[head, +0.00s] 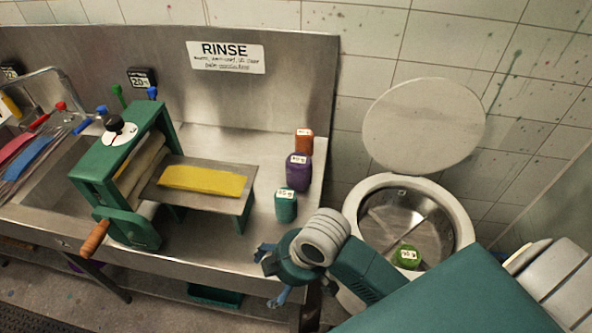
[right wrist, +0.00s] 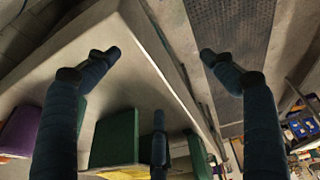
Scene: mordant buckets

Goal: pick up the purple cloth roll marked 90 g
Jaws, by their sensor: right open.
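The purple cloth roll (head: 298,175) stands upright on the right end of the steel counter, between an orange roll (head: 304,140) behind and a teal roll (head: 286,207) in front. Its white label is too small to read surely. A purple shape, probably this roll, shows at the left edge of the right wrist view (right wrist: 20,130). My right gripper (head: 272,273) is open and empty by the counter's front edge, nearer the camera than the rolls and apart from them. Its spread fingers also show in the right wrist view (right wrist: 160,54). My left gripper is out of view.
A green wringer (head: 122,150) with a yellow cloth (head: 203,181) on its tray stands left of the rolls. A round steel drum (head: 408,186) with a raised lid (head: 424,124) stands right of the counter, with a green roll (head: 406,256) inside. A sink is at left.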

